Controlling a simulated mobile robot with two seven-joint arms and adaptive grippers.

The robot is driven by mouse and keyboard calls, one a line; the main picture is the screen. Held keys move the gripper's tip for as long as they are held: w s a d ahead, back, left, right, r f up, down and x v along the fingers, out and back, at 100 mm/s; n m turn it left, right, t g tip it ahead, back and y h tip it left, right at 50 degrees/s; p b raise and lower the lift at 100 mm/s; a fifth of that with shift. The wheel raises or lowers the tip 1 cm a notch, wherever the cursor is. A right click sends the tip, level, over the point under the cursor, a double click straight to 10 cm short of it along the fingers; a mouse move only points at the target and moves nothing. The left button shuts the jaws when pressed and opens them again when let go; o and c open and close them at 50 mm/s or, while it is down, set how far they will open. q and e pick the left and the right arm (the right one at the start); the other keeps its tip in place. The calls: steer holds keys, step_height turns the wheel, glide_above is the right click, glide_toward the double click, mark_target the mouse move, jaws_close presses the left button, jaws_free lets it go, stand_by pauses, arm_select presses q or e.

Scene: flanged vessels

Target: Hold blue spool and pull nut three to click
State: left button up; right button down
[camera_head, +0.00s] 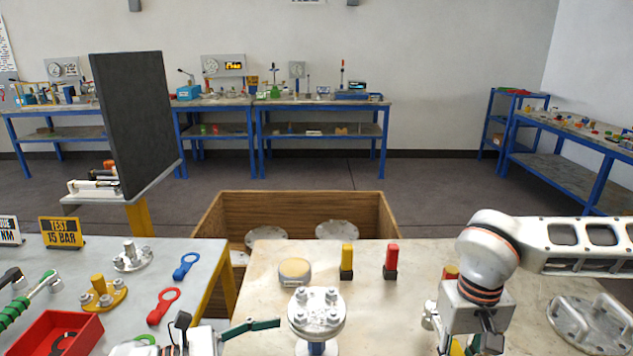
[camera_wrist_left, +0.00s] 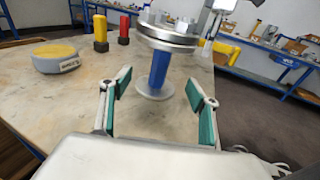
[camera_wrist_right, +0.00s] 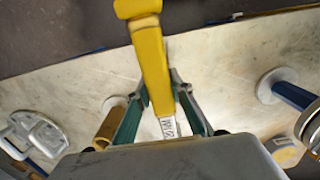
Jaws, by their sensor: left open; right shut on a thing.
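The blue spool (camera_wrist_left: 160,68) stands upright on a pale round base, under a grey metal flange (camera_head: 316,312) with several nuts on top. No number shows, so I cannot tell which is nut three. My left gripper (camera_wrist_left: 158,88) is open, its green-padded fingers on either side of the spool's line and apparently short of it. In the head view its finger (camera_head: 250,328) is left of the flange. My right gripper (camera_wrist_right: 160,92) is shut on a yellow wrench (camera_wrist_right: 152,62) with a white label. In the head view that gripper is at the lower right, its fingertips largely cut off.
A yellow post (camera_head: 347,258), a red post (camera_head: 390,258) and a yellow-topped round device (camera_head: 295,271) stand behind the flange. A wooden crate (camera_head: 210,220) lies beyond the table. A plate with handles (camera_head: 590,320) is at right. Tools and a red tray (camera_head: 88,324) are at left.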

mark_target(311, 351)
arm_select(q)
steer(key=shift+p+x, duration=0.4)
steer(key=shift+x, duration=3.4)
steer(key=c, duration=1.6)
steer(key=shift+o, duration=0.2)
